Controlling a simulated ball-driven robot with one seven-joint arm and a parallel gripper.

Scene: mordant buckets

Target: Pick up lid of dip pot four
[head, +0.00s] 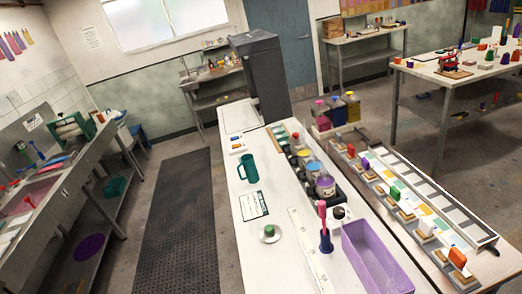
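A row of dip pots stands in a dark rack on the white table. I cannot read any numbers, so I cannot tell which is pot four or which tops are lids. My gripper is not in view.
A purple tray (374,262) and a pink-handled tool in a blue stand (325,240) are at the near end. A dark floor mat (185,220) leaves open floor.

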